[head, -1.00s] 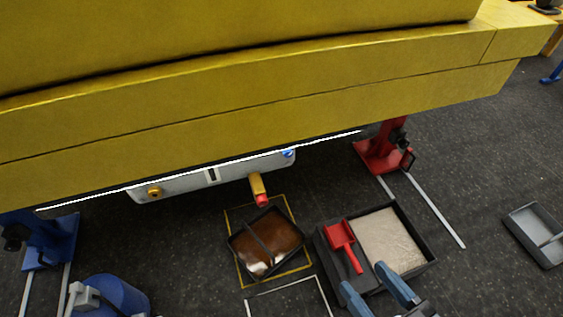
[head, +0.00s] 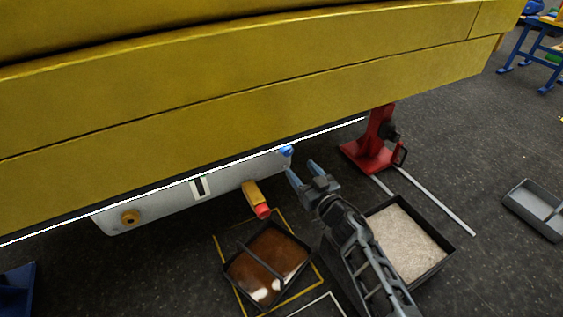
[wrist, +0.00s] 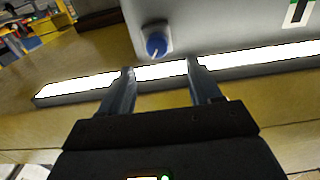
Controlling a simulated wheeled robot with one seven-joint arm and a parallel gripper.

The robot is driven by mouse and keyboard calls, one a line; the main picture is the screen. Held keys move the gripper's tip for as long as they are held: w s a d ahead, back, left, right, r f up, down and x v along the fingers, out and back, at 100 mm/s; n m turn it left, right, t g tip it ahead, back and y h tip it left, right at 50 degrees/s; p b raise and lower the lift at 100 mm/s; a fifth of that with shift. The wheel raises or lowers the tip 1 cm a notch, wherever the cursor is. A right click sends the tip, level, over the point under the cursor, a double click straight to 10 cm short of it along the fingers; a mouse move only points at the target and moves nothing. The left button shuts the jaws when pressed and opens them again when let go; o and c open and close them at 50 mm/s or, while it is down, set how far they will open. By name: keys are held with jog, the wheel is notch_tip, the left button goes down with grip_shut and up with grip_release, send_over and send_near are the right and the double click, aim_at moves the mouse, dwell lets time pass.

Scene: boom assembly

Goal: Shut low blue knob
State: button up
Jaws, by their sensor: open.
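The blue knob (head: 286,151) sits at the right end of a light grey box under the yellow boom (head: 260,110). In the wrist view the knob (wrist: 156,45) is round, with a white pointer line, on the box face. My gripper (head: 303,173) is open and empty, just to the right of and below the knob in the head view. In the wrist view its two fingers (wrist: 158,75) point toward the knob, which lies beyond the tips, between their lines. The fingertips look apart from the knob.
A yellow valve with a red end (head: 256,199) hangs from the grey box (head: 150,207). Below are a tray of brown liquid (head: 233,265) and a tray of pale granules (head: 405,235). A red stand (head: 367,153) is at the right. The boom is close overhead.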

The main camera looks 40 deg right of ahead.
aim_at(289, 153)
jog(key=b+x, duration=0.1)
jog(key=x, duration=0.1)
jog(key=b+x, duration=0.1)
jog(key=x, duration=0.2)
jog(key=b+x, duration=0.1)
jog(key=x, duration=0.1)
jog(key=shift+w+d+f+b, duration=0.15)
jog(key=shift+d+f+b, duration=0.1)
jog(key=shift+d+b, duration=0.1)
jog(key=shift+w+d+r, duration=0.1)
jog(key=shift+w+r, duration=0.05)
jog(key=shift+w, duration=0.3)
jog(key=c, duration=1)
